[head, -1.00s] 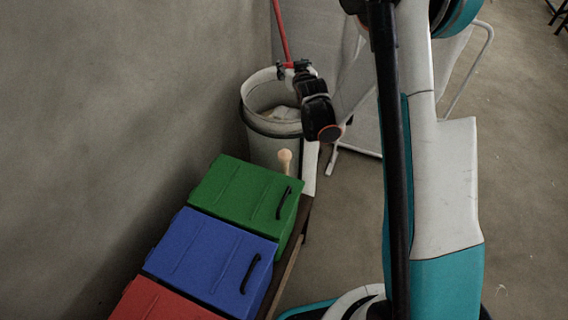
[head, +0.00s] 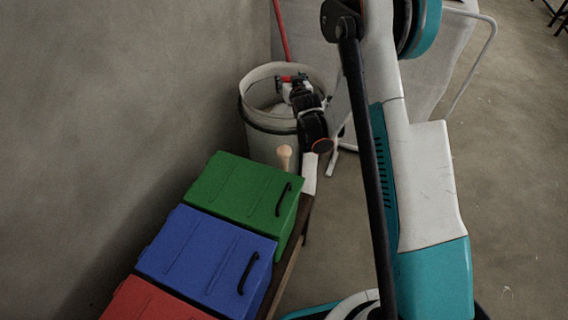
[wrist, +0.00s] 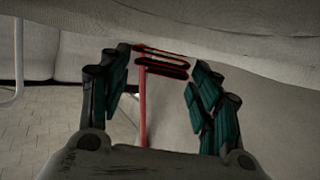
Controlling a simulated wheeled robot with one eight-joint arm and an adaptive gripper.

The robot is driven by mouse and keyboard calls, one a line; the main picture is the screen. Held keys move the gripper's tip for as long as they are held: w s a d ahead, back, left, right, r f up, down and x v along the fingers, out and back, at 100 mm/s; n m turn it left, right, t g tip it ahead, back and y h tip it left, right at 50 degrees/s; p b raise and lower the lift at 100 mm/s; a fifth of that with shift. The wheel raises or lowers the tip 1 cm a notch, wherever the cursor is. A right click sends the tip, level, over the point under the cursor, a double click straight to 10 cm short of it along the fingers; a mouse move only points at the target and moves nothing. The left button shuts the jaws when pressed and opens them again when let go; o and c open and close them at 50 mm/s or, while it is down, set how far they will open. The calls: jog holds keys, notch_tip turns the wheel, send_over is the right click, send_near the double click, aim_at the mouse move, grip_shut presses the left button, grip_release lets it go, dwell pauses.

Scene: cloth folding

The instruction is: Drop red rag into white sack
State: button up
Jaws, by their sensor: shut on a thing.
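The white sack (head: 268,146) is a tall, open, off-white container with a dark band, standing by the wall in the head view. My gripper (head: 292,80) is over its opening, inside the outline of the rim; its height above the rim is hard to tell. My gripper also shows in the wrist view (wrist: 160,66), its two teal-padded fingers apart at the base with the red rag (wrist: 162,60) between their tips. The rag looks like thin folded red and dark layers. In the head view only a small bit of red shows at the fingertips.
A red pole (head: 281,30) leans behind the sack. Green (head: 235,190), blue (head: 205,262) and red (head: 150,303) boxes stand in a row in front. A pale round-topped peg (head: 285,153) stands between sack and green box. A white-framed panel (head: 440,70) is at the right.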

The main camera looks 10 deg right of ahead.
jog(key=shift+f, duration=0.15)
jog(key=o, duration=0.8)
jog(key=v, duration=1.2)
jog(key=shift+d, duration=0.1)
